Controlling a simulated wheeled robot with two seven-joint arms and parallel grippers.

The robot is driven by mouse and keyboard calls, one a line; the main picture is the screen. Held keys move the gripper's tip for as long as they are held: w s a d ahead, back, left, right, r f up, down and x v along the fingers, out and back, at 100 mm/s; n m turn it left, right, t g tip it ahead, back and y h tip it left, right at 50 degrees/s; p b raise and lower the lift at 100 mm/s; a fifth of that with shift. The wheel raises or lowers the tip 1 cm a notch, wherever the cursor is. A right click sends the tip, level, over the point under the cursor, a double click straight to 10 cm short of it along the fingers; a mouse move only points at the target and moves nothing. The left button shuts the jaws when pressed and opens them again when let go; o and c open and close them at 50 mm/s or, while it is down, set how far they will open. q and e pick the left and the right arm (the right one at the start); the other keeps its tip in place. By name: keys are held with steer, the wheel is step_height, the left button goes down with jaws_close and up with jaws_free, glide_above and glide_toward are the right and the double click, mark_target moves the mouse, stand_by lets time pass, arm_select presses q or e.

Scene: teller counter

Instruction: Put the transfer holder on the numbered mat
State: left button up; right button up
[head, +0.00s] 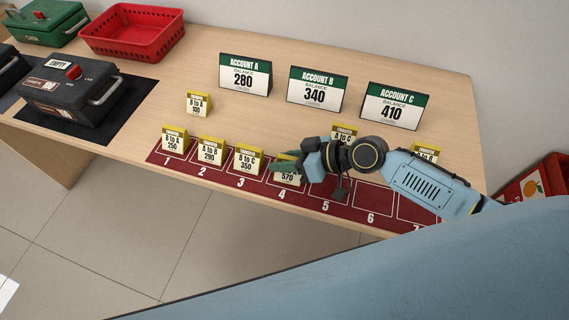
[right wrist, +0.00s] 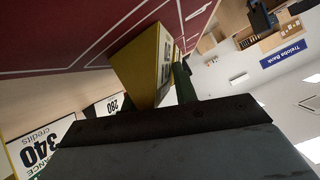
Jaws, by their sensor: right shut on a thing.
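My right gripper (head: 288,164) is shut on a yellow-topped transfer holder (head: 289,178) reading 570, at space 4 of the red numbered mat (head: 343,211). That holder also shows in the right wrist view (right wrist: 150,62), close to the mat; I cannot tell whether it touches. Holders reading 250 (head: 174,141), 290 (head: 210,151) and 350 (head: 247,159) stand on spaces 1, 2 and 3. A holder reading 100 (head: 197,104) stands behind the mat. Two more holders (head: 344,133) (head: 426,152) stand behind, partly hidden by my right arm. My left gripper is out of view.
Account signs A (head: 245,74), B (head: 316,90) and C (head: 391,105) stand along the back. A dark box (head: 72,93), a red basket (head: 131,33) and a green box (head: 45,21) are at left. Spaces 5 and 6 look empty.

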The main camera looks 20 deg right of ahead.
steer(key=o, duration=0.8)
steer(key=shift+c, duration=0.2)
steer(key=o, duration=0.3)
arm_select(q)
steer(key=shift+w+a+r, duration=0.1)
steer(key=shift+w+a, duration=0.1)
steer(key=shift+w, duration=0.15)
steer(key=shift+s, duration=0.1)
arm_select(e)
steer(key=shift+d+r, duration=0.1)
steer(key=v, duration=1.1)
steer(key=shift+s+d, duration=0.1)
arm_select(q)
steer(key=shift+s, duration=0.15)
arm_select(e)
steer(key=shift+s+d+r, duration=0.15)
steer(key=shift+d+r, duration=0.05)
